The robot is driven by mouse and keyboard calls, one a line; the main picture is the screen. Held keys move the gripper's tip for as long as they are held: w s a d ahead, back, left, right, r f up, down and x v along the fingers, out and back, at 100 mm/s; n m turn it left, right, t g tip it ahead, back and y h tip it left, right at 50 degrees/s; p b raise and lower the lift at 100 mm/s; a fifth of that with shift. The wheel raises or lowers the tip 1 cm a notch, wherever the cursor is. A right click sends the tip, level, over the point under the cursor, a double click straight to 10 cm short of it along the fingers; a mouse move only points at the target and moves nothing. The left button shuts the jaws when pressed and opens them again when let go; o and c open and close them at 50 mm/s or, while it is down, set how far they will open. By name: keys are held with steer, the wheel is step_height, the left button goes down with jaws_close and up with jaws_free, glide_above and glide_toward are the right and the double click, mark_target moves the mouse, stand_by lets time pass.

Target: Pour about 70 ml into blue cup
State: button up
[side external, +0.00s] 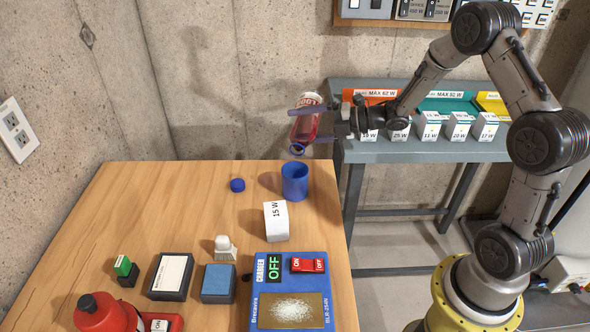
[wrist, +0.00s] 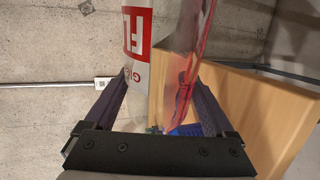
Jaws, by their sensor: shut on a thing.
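My gripper (side external: 312,122) is shut on a clear bottle (side external: 305,124) with red liquid and a red and white label. The bottle is tilted steeply, with its blue-rimmed mouth downward, above the blue cup (side external: 294,182). The cup stands upright near the table's far right corner, apart from the bottle. I see no clear stream between them, and the cup's inside is too small to judge. In the wrist view, the bottle (wrist: 176,70) fills the space between my fingers, with red liquid along its right side. A bit of blue (wrist: 187,129) shows behind it.
A blue cap (side external: 237,185) lies left of the cup. A white "15 W" box (side external: 276,221) stands in front of it. A blue charger (side external: 262,310), brush (side external: 224,249), blocks and a red bottle-like object (side external: 100,314) occupy the front. The wooden table's left middle is clear.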

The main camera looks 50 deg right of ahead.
steer(key=shift+r+n, duration=0.3)
steer(key=shift+r, duration=0.15)
stand_by(0.6)
steer(key=shift+w+d+r, duration=0.1)
steer(key=shift+w+d, duration=0.15)
steer(key=shift+d, duration=0.15)
stand_by(0.6)
steer(key=shift+r+n, duration=0.3)
steer(key=shift+n, duration=0.1)
stand_by(1.6)
steer(key=shift+w+d+f+m, duration=0.1)
steer(key=shift+d+f+m, duration=0.1)
steer(key=shift+f+m, duration=0.85)
steer(key=shift+f+m+y, duration=0.3)
steer(key=shift+f+m, duration=0.05)
steer(key=shift+f, duration=0.5)
stand_by(0.4)
